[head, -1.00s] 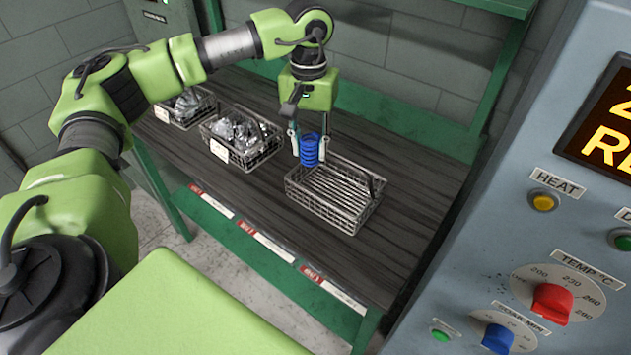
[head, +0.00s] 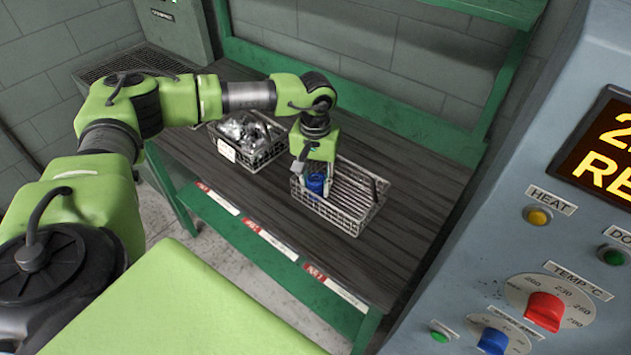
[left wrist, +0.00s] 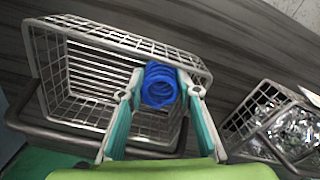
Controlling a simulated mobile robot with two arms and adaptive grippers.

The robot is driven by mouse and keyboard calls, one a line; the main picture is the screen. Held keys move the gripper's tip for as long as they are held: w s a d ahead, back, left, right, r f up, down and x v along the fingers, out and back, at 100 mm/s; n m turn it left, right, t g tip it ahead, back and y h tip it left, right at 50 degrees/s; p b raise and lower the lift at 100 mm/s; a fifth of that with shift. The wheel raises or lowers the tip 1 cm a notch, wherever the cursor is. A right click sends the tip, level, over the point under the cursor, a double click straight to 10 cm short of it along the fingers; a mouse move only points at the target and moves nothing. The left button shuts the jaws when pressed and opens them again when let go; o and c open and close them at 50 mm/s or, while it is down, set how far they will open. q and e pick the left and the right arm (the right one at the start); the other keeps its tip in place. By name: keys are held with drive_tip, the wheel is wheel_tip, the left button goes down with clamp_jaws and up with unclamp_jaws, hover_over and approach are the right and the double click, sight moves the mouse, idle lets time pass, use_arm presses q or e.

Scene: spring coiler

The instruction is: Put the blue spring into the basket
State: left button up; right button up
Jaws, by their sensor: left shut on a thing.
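The blue spring (head: 316,184) is held by my left gripper (head: 313,183), whose fingers are shut on it. The wire basket (head: 352,221) stands on the dark bench, and the spring is at its left end, low within the rim in the head view. In the left wrist view the spring (left wrist: 159,85) sits between the two fingertips (left wrist: 160,88), over the basket (left wrist: 75,45) near its right wall. I cannot tell whether the spring touches the basket floor. My right gripper is not in view.
A second wire basket (head: 262,163) full of shiny metal parts stands to the left; it also shows in the left wrist view (left wrist: 247,112). The bench top (head: 425,185) is clear to the right. A grey control panel (head: 520,240) stands close on the right.

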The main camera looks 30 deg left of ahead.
sight(316, 179)
use_arm(q)
drive_tip(key=shift+f, duration=0.3)
drive_tip(key=o, duration=1.2)
drive_tip(key=shift+o, duration=0.2)
drive_tip(key=shift+r, duration=0.15)
drive_tip(key=shift+r, duration=0.35)
wheel_tip(316, 179, up, 10)
drive_tip(key=b, duration=0.2)
drive_tip(key=shift+r+b, duration=0.25)
drive_tip(key=shift+b, duration=0.1)
drive_tip(key=shift+r, duration=0.6)
